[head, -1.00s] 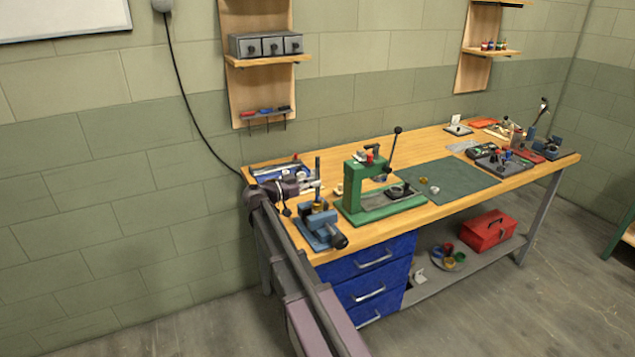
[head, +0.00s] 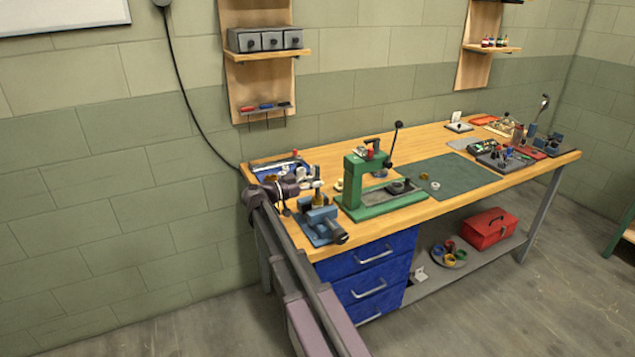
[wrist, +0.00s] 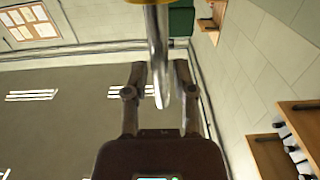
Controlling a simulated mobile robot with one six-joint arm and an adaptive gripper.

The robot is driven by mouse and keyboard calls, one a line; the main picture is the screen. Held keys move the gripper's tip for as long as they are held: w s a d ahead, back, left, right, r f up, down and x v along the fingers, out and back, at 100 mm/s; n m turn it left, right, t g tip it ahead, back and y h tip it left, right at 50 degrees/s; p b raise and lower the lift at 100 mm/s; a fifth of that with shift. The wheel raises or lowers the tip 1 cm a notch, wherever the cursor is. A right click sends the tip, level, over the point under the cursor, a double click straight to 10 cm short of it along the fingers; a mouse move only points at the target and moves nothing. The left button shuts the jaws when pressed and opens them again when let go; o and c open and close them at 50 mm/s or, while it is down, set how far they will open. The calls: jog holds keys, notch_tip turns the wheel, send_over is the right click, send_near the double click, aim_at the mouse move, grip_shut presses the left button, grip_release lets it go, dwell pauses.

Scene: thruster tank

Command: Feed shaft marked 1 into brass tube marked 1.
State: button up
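My gripper (head: 316,183) is at the blue vise (head: 322,223) at the bench's near left corner. In the wrist view my gripper (wrist: 159,72) has its two fingers apart, with a grey metal shaft (wrist: 158,55) between them and slim gaps at both sides. The shaft runs up to a brass-coloured part (wrist: 150,2) cut off by the top edge. In the head view the brass tube (head: 318,200) stands upright over the vise, just below my fingers. I cannot read any mark, or tell how deep the shaft sits in the tube.
A green press (head: 354,185) with a tall lever stands just right of the vise. A blue tray (head: 268,171) lies behind my gripper. A green mat (head: 455,174) and several small fixtures lie farther right. My arm reaches in over the left bench edge.

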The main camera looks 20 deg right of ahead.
jog(key=shift+o, duration=0.7)
jog(key=a, duration=1.2)
jog(key=shift+s, duration=0.2)
dwell(0.4)
